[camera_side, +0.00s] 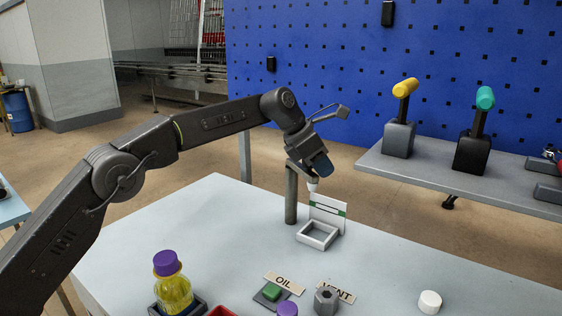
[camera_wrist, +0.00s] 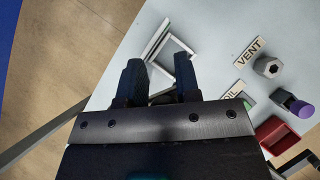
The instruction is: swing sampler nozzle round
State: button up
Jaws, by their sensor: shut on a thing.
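In the side view, a grey upright post (camera_side: 291,198) stands on the table, with the sampler's top hidden behind my gripper. A pale nozzle tip (camera_side: 312,186) points down just below the fingers, right of the post. My gripper (camera_side: 317,165) is shut on the sampler's swing arm, which the fingers mostly hide. In the wrist view, a dark part (camera_wrist: 162,98) shows between the fingers of my gripper (camera_wrist: 160,80). A grey square open frame (camera_side: 303,238) lies on the table below and slightly right of the nozzle; it also shows in the wrist view (camera_wrist: 150,46).
A white card with a green stripe (camera_side: 328,212) stands behind the frame. A shelf (camera_side: 430,180) with levers is at right.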

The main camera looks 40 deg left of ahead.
jog(key=shift+w+d, duration=0.1)
jog(key=shift+d, duration=0.25)
jog(key=shift+w+d, duration=0.2)
jog(key=shift+w, duration=0.4)
jog(key=o, duration=0.4)
jog(key=shift+a, duration=0.15)
jog(key=shift+o, duration=0.2)
